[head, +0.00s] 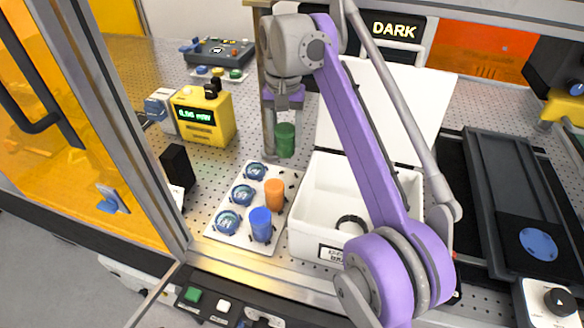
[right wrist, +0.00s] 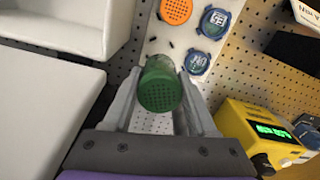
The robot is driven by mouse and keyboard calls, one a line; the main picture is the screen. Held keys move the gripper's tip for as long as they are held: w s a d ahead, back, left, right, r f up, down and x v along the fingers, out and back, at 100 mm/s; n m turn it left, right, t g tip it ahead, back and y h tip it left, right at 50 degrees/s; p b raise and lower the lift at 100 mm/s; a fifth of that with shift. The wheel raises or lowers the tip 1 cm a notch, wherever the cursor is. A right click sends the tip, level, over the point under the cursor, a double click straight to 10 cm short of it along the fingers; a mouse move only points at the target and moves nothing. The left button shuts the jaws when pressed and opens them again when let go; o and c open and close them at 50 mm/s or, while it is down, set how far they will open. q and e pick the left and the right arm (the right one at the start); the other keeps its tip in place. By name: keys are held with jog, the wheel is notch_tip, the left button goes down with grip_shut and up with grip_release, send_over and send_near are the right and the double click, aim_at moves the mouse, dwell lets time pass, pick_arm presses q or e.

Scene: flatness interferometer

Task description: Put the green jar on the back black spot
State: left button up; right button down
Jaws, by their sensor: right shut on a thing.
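The green jar (head: 285,140) is held by my right gripper (head: 284,128), which points down with its fingers on either side of the jar. In the head view the jar appears upright, above the far end of a white plate (head: 239,237). In the right wrist view the green jar (right wrist: 160,90), with its dotted end toward the camera, sits between the fingers of my right gripper (right wrist: 160,108). An orange jar (head: 274,194) and a blue jar (head: 261,224) stand in a row on the plate. The back black spot cannot be made out. My left gripper is not in view.
Several blue round discs (head: 242,195) line the plate's left side. An open white box (head: 318,243) stands close on its right. A yellow meter (head: 204,114) and a black block (head: 177,166) are at the left. Bare perforated table shows behind the plate.

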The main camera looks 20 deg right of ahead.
aim_at(286, 152)
jog(key=shift+w+d+f, duration=0.1)
jog(key=shift+w, duration=0.05)
notch_tip(286, 152, down, 5)
jog(key=shift+b, duration=0.95)
jog(key=shift+f+b, duration=0.45)
jog(key=shift+f, duration=1.9)
jog(key=shift+f, duration=0.1)
jog(key=shift+c, duration=1)
grip_release()
notch_tip(286, 152, up, 8)
jog(key=shift+f+p, duration=0.1)
jog(key=shift+p, duration=0.85)
